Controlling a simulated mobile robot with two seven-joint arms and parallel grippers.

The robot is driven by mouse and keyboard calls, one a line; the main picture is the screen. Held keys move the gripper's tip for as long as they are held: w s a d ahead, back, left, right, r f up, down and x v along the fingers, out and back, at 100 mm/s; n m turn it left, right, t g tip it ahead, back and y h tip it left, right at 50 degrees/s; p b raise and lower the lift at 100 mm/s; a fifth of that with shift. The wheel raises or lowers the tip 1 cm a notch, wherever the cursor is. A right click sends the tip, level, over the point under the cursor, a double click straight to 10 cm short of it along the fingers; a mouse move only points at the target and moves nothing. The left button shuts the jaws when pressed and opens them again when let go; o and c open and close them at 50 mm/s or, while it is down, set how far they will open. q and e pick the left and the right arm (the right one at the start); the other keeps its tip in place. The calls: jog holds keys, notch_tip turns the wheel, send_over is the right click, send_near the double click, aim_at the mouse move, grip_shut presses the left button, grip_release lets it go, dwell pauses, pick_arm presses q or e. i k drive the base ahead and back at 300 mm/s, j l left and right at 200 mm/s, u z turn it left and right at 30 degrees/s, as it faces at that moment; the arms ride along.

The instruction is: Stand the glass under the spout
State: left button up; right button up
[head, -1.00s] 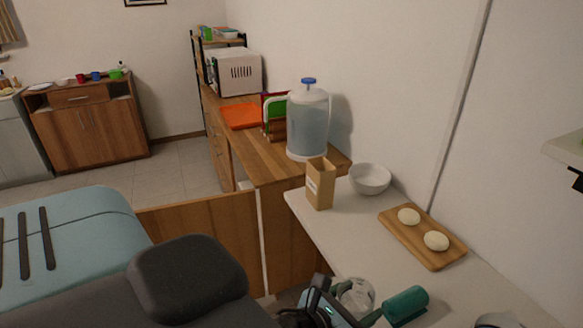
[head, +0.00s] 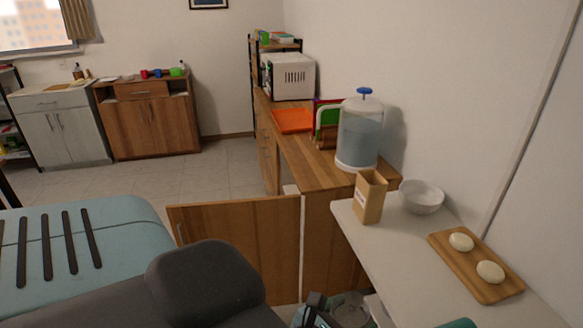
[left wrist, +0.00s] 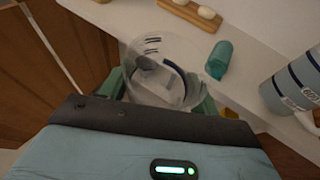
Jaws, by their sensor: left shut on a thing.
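A clear glass (head: 350,311) is at the bottom edge of the head view, partly cut off. It also shows in the left wrist view (left wrist: 163,78), between the green fingers of my left gripper (left wrist: 160,100), which is shut on it. The glass is held beside the front of the white counter. A water dispenser (head: 361,133) with a clear body, white base and blue lid knob stands on the wooden counter farther back, well away from the glass. Its spout cannot be made out. My right gripper is not in view.
The white counter (head: 398,262) holds a paper carton (head: 369,197), a white bowl (head: 422,197) and a board (head: 472,268) with two pale rounds. A teal cylinder (left wrist: 219,60) and a striped cup (left wrist: 293,85) show in the wrist view. Open floor (head: 215,180) lies left of the wooden counter.

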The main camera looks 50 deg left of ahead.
aim_at(316, 168)
jog(key=i+j+u, duration=0.2)
jog(key=j+u, duration=0.15)
jog(key=i+j+u, duration=0.55)
jog(key=i+j, duration=0.95)
